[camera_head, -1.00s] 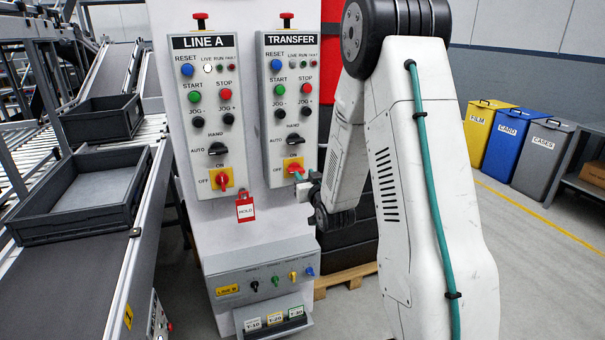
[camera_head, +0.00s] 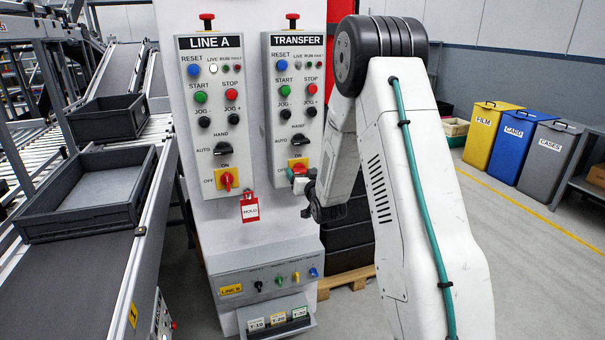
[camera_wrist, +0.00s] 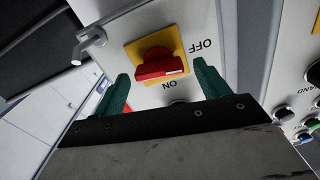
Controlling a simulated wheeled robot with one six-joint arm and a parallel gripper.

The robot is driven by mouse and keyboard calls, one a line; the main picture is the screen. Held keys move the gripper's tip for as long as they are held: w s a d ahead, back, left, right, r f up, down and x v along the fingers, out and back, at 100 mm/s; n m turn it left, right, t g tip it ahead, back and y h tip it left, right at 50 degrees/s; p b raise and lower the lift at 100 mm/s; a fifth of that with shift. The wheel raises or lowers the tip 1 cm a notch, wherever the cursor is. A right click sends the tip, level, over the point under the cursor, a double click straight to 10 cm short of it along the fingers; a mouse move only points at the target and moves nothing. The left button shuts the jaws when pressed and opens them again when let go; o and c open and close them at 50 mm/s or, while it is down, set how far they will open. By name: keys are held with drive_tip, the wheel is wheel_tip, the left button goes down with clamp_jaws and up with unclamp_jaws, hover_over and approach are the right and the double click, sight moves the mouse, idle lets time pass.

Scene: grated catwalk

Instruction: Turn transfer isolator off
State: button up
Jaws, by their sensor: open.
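The transfer isolator (camera_head: 299,171) is a red rotary handle on a yellow plate, low on the TRANSFER panel (camera_head: 284,128). In the wrist view the red handle (camera_wrist: 158,68) lies crosswise, its white-marked end toward the right, the side of the OFF lettering. ON is printed below it there, as this view is upside down. My gripper (camera_wrist: 162,88) is open, its teal fingers on either side of the handle and apart from it. In the head view my gripper (camera_head: 303,189) is at the isolator and partly hides it. The TRANSFER LIVE lamp (camera_head: 298,66) looks unlit.
The LINE A panel (camera_head: 212,118) stands close left, with a similar isolator (camera_head: 227,180), its handle upright, and a lit LIVE lamp. A red HOLD tag (camera_head: 250,207) hangs between the panels. A grey switch box (camera_head: 268,275) sits below. Conveyors with trays are left.

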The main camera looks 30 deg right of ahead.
drive_tip(key=shift+w+d, duration=0.1)
drive_tip(key=shift+w, duration=0.35)
drive_tip(key=c, duration=1)
drive_tip(key=shift+n, duration=0.9)
drive_tip(key=o, duration=1)
drive_tip(key=shift+s, duration=0.1)
